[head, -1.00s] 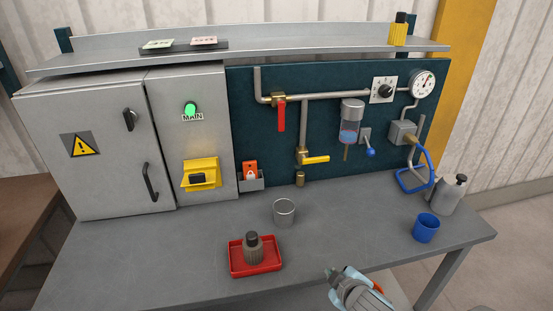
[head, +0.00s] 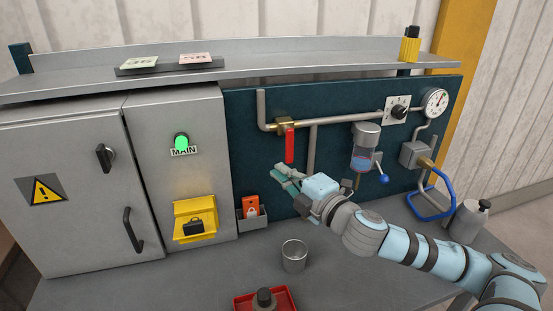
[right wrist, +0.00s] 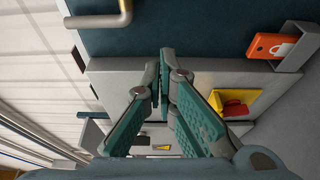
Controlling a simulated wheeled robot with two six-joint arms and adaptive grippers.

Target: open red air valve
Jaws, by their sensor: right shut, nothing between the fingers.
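The red air valve handle (head: 289,144) hangs straight down from its brass valve body (head: 286,124) on the pipe, in the upper middle of the head view. My right gripper (head: 274,173) is in front of the dark panel, just below and slightly left of the handle's lower end in the picture. Whether it touches the handle cannot be told. Its fingers are shut and empty; they also show in the right wrist view (right wrist: 165,85), where the red handle is not seen. My left gripper is not in view.
An orange tag (head: 251,206) sits in a small grey holder below the gripper. A metal cup (head: 294,257) and red tray (head: 241,304) are on the bench. The shelf (head: 300,72) overhangs the panel.

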